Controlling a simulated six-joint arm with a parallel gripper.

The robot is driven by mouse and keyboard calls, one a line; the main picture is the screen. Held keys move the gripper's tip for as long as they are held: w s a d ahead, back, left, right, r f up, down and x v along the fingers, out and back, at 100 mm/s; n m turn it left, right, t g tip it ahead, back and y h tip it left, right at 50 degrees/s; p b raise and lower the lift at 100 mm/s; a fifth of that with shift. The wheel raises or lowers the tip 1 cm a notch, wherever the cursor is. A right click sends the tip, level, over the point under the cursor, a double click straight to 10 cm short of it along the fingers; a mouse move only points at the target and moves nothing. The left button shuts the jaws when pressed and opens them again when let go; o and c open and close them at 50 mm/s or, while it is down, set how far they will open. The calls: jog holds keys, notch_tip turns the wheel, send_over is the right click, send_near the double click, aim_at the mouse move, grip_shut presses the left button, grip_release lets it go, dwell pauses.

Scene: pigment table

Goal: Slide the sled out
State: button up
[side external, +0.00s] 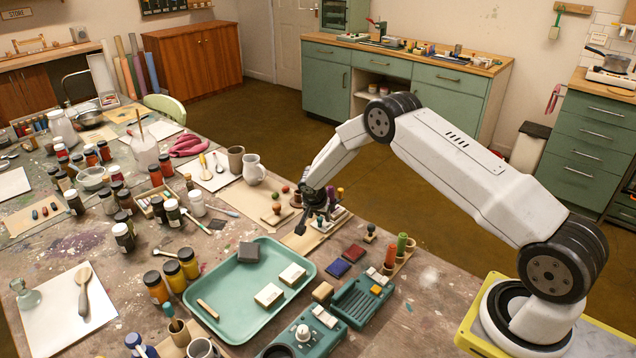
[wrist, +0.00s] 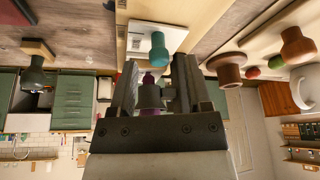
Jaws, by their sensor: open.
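My gripper (side external: 311,220) is open, low over the wooden board (side external: 297,243) behind the green tray. In the wrist view my gripper (wrist: 157,75) has its two dark fingers apart. A small dark piece with a purple end (wrist: 150,80) shows in the gap between them, and I cannot tell whether a finger touches it. Beyond the fingertips a teal knob (wrist: 158,47) stands on a white plate (wrist: 145,33) with dark marks, on pale wood. This plate may be the sled, but I cannot tell for certain. My gripper hides part of this spot in the side view.
A green tray (side external: 207,308) with white blocks lies in front. Red and blue pads (side external: 338,268) and a rack with orange and green pegs (side external: 402,243) stand nearby. A board with small knobs (side external: 277,215) and a white pitcher (side external: 253,170) are to the left.

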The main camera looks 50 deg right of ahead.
jog(key=shift+d+f, duration=0.1)
jog(key=shift+f, duration=0.25)
grip_shut()
dwell(1.3)
